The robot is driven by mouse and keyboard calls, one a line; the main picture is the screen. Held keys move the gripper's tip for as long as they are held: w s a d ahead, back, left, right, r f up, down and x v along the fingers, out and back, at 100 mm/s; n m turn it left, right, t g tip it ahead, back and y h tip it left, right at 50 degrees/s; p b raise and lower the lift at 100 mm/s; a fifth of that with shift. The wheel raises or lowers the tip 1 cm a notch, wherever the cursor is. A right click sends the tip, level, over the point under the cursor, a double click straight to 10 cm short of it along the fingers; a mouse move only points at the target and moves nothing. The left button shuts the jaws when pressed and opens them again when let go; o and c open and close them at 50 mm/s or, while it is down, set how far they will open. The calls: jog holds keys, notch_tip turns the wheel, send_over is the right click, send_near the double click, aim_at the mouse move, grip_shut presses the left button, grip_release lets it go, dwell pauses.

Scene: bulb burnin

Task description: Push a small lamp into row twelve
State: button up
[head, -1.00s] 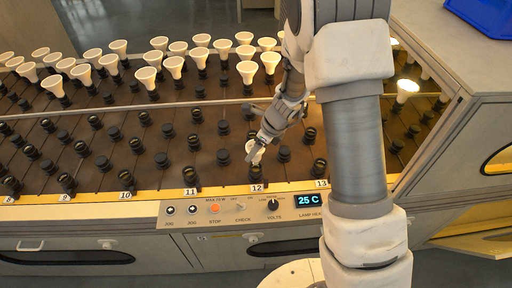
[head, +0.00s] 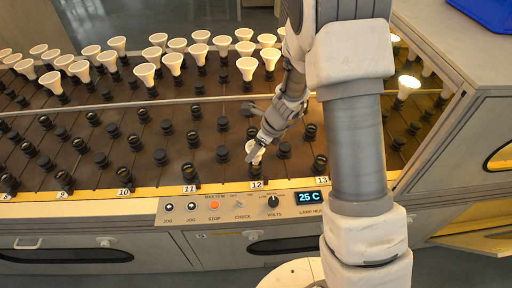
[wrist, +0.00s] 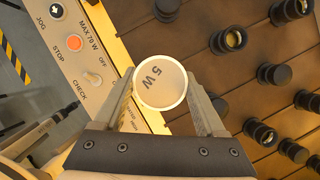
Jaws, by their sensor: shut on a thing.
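My gripper (head: 256,153) is shut on a small white lamp (head: 255,148) above the row twelve lane. In the wrist view the lamp's round face (wrist: 160,83) reads "5 W" and sits between the two fingers (wrist: 162,98). Row twelve's label (head: 256,185) is at the front edge, with a dark socket (head: 255,170) just behind it. The lamp is close above or behind that socket; its base is hidden, so I cannot tell whether they touch.
Empty dark sockets stand in lanes around, such as one by label 11 (head: 189,172) and one by label 13 (head: 320,165). Larger white lamps (head: 172,62) fill the back rows. A lit lamp (head: 408,83) is at right. The control panel (head: 245,206) runs along the front.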

jog(key=shift+f+b, duration=0.85)
jog(key=shift+f, duration=0.2)
jog(key=o, duration=1.3)
jog(key=p+v, duration=0.5)
jog(key=v, duration=1.2)
jog(key=shift+d+r, duration=0.1)
jog(key=shift+r, duration=0.1)
